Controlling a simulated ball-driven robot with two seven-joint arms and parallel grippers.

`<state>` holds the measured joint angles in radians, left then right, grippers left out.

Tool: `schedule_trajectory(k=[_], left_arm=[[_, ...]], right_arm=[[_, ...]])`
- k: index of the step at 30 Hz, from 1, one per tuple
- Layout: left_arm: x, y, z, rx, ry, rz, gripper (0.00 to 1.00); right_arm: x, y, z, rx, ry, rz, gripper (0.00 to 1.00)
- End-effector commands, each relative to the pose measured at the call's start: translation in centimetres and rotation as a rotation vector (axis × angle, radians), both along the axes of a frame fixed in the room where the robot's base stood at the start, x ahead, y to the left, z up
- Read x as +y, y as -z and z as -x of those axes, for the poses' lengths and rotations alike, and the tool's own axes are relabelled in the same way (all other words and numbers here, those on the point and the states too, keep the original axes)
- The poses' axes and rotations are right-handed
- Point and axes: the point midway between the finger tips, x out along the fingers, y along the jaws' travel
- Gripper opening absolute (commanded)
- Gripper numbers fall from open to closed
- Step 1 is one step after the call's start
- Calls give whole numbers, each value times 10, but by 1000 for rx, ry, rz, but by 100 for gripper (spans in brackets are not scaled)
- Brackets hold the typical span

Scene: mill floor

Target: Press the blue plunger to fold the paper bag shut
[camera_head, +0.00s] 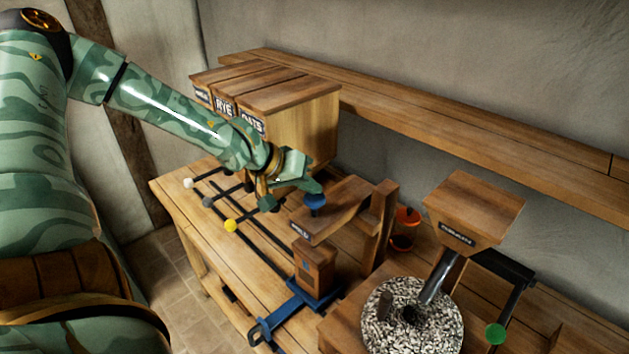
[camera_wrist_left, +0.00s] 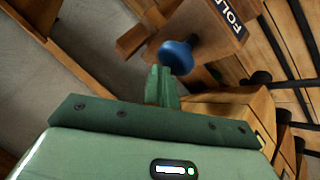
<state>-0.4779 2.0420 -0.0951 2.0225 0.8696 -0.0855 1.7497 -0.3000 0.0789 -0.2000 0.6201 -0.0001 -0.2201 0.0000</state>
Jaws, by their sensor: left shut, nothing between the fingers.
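The blue plunger (camera_head: 314,202) sticks up from the wooden folding press (camera_head: 335,212), whose label is partly readable. It also shows as a round blue knob in the left wrist view (camera_wrist_left: 175,56). My left gripper (camera_head: 317,188) is shut and empty, with its fingertips right by the top of the plunger; I cannot tell whether they touch. Its closed fingers (camera_wrist_left: 162,86) point at the knob in the wrist view. A brown block-shaped thing (camera_head: 316,262), which looks like the paper bag, stands upright under the press on a blue carriage (camera_head: 292,305). My right gripper is not in view.
Wooden bins (camera_head: 300,100) labelled RYE and OATS stand behind my left arm. Rods with white, grey and yellow knobs (camera_head: 230,226) lie in front of them. At right are an orange-red item (camera_head: 407,216), a wooden hopper (camera_head: 472,208) and a round heap of grain (camera_head: 430,330).

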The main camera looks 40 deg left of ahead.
Motion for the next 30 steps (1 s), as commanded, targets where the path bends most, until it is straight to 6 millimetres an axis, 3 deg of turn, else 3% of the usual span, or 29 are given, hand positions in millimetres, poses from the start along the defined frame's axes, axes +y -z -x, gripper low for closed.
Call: schedule_trajectory(k=[24,30], left_arm=[[0,-46,0,0,-1,-1,0],[0,-50,0,0,-1,-1,0]], right_arm=[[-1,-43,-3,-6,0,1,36],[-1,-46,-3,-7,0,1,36]])
